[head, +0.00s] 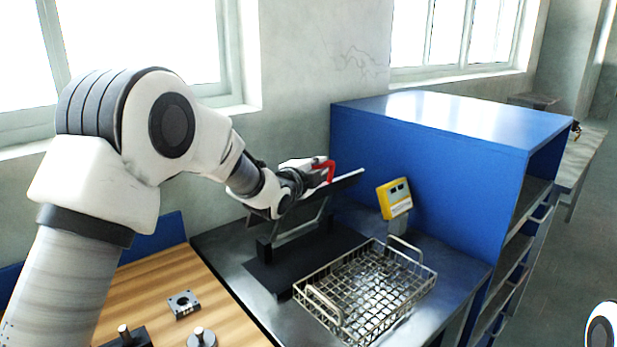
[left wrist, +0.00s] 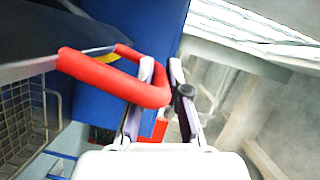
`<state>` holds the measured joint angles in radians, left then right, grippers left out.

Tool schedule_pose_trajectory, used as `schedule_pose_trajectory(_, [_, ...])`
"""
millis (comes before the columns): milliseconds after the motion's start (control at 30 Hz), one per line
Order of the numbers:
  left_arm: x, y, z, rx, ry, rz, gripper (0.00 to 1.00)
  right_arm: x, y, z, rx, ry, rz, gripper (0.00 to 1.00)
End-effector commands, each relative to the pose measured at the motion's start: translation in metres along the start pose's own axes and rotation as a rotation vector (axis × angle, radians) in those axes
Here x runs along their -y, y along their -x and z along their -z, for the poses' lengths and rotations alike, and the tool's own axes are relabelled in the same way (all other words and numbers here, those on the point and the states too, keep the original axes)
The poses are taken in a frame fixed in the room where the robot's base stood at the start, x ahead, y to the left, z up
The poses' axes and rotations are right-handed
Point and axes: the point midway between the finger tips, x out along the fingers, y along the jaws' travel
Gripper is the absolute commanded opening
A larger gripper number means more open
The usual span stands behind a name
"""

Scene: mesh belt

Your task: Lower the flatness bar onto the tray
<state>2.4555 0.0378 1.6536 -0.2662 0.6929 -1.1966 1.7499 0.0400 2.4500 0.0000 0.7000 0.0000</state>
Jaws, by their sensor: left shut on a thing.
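My left gripper (head: 316,167) is shut on the red handle (head: 330,172) of the flatness bar. The bar (head: 345,183) is a long dark piece, raised and tilted above a black base (head: 290,262). In the left wrist view the red handle (left wrist: 110,78) passes between the fingers (left wrist: 165,75), and a grey metal part of the bar (left wrist: 30,68) runs off left. The wire mesh tray (head: 432,272) lies on the dark bench in front of the base, apart from the bar. My right gripper is not in view.
A yellow device (head: 395,198) stands behind the tray, close to a large blue cabinet (head: 450,120). A wooden board (head: 225,310) at the left carries a small metal plate (head: 183,304) and round metal parts (head: 201,338). The air above the tray is clear.

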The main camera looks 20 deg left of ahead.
Motion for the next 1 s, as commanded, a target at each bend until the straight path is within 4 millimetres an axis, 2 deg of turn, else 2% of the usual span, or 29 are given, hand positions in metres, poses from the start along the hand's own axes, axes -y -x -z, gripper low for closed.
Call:
schedule_pose_trajectory(100, [-0.0065, 0.0019, 0.0044, 0.001, 0.002, -0.004, 0.0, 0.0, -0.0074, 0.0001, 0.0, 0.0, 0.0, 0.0])
schedule_pose_trajectory(533, [-0.0058, 0.0028, 0.0069, 0.0, 0.003, -0.003, 0.0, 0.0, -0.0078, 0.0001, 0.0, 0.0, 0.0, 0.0])
schedule_pose_trajectory(600, [-0.0058, 0.0027, 0.0069, 0.0, 0.003, -0.003, 0.32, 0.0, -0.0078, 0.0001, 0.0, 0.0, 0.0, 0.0])
schedule_pose_trajectory(633, [-0.0057, 0.0027, 0.0069, 0.0, 0.003, -0.003, 0.39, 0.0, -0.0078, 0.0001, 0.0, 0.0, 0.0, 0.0])
schedule_pose_trajectory(1000, [-0.0047, 0.0074, 0.0067, 0.0, 0.004, -0.001, 0.39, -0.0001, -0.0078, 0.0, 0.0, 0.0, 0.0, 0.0])
